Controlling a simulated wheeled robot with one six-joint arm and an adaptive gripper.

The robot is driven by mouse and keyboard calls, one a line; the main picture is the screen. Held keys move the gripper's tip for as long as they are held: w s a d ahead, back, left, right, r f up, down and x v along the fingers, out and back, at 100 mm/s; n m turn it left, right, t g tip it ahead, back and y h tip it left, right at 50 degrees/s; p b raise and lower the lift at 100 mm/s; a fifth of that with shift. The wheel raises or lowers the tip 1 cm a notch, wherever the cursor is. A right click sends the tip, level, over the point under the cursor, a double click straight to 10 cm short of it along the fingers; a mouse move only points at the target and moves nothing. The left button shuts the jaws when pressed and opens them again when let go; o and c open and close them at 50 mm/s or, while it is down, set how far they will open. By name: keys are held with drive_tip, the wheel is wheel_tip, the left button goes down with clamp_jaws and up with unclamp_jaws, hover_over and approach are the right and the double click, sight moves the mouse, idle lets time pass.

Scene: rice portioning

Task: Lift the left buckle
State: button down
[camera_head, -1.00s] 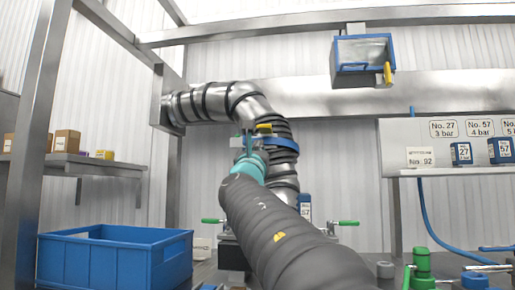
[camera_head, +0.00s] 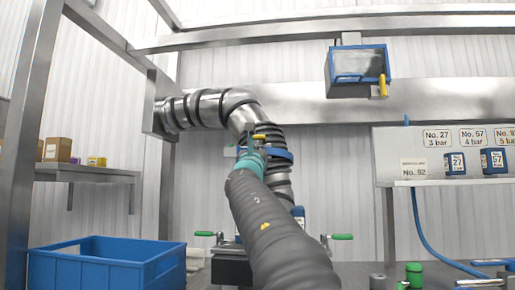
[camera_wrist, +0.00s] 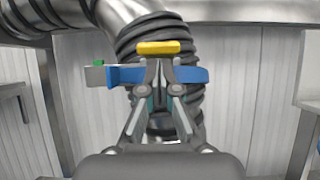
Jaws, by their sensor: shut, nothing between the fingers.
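A green-handled buckle (camera_head: 204,234) stands out on the left of the dark-topped fitting below the hose, with a matching green handle (camera_head: 342,237) on the right. A blue clamp band (camera_head: 278,155) circles the ribbed hose; it also shows in the wrist view (camera_wrist: 190,75). A yellow tab (camera_wrist: 158,47) sits at the band's top middle, just above my fingertips. A grey piece with a green tip (camera_wrist: 97,74) is at the band's left end. My gripper (camera_wrist: 160,70) is shut and empty in front of the band; contact is unclear. In the head view, my gripper (camera_head: 251,150) is small and partly hidden.
A blue bin (camera_head: 105,268) stands at lower left, below a shelf (camera_head: 85,173) with small boxes. A blue hopper (camera_head: 358,66) with a yellow handle hangs at upper right. A labelled panel (camera_head: 430,160) and blue hose are at right. A metal frame surrounds the space.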

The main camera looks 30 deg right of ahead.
drive_tip(key=shift+r, duration=0.15)
drive_tip(key=shift+s+a+r+p, duration=0.1)
drive_tip(key=shift+s+r+p, duration=0.05)
drive_tip(key=shift+r+p, duration=0.7)
drive_tip(key=shift+f, duration=0.1)
